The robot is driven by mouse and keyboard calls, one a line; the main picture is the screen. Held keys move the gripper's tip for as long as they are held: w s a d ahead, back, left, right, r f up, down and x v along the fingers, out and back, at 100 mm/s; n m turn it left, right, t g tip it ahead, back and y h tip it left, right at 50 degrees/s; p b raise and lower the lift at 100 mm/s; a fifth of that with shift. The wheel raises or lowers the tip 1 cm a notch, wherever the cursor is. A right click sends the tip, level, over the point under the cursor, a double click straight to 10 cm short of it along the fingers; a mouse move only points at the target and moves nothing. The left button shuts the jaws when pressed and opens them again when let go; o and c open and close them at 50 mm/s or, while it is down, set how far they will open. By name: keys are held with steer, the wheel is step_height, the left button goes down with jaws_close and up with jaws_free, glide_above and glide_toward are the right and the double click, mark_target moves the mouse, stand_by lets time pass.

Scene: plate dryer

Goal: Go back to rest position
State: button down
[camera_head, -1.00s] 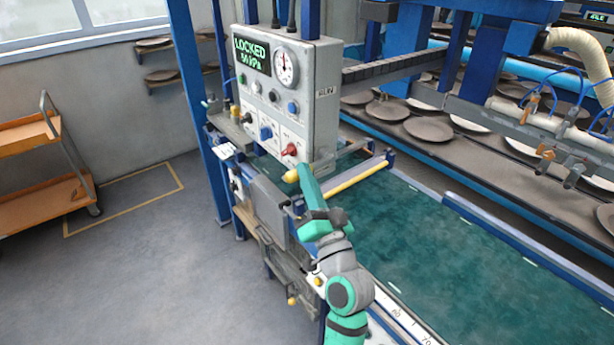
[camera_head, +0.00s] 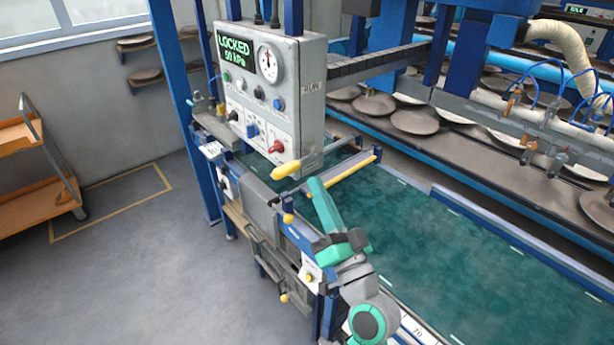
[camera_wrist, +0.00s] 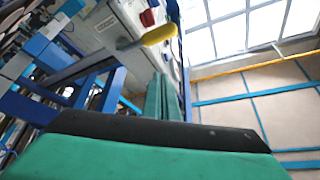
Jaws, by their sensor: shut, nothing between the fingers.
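My gripper (camera_head: 313,183) has teal fingers. It is shut and empty, just below and right of the yellow lever handle (camera_head: 285,171), with a small gap between them. In the wrist view my teal fingers (camera_wrist: 164,98) lie together, and the yellow handle (camera_wrist: 160,35) is beyond their tips. The lever's grey rod runs from the handle along the front of the grey control box (camera_head: 268,95). The box's display (camera_head: 237,58) reads LOCKED and 50 kPa.
The box carries a round gauge (camera_head: 270,62) and a red knob (camera_head: 277,146). A green bed (camera_head: 440,250) lies to the right of my arm. An orange cart (camera_head: 35,200) stands left, with open floor between.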

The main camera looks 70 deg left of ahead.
steer(key=shift+w+d+f, duration=0.25)
steer(key=shift+d+f, duration=0.1)
steer(key=shift+d, duration=0.3)
